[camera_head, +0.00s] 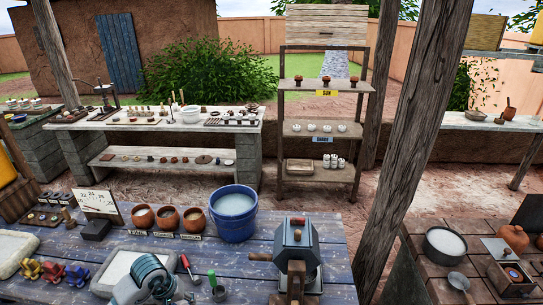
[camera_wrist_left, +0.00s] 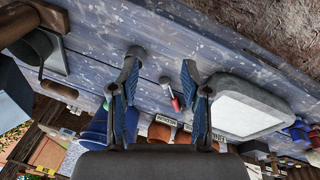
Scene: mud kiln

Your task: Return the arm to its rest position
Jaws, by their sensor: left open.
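My left arm (camera_head: 148,280) reaches over the front of the blue plank table (camera_head: 60,245), in front of the white-filled stone tray (camera_head: 118,265). In the wrist view my left gripper (camera_wrist_left: 160,78) is open, with its two dark blue fingers apart and nothing held between them. A red-handled tool (camera_wrist_left: 174,103) lies on the table beyond the gap between the fingers; it also shows beside the tray in the head view (camera_head: 185,262). The tray (camera_wrist_left: 240,108) is right of the fingers in the wrist view. My right gripper is not in view.
A blue bucket (camera_head: 233,215) and several clay pots (camera_head: 168,219) stand behind the tray. A grey device with a wooden handle (camera_head: 297,245) stands to the right. A wooden post (camera_head: 415,130) rises right of the table.

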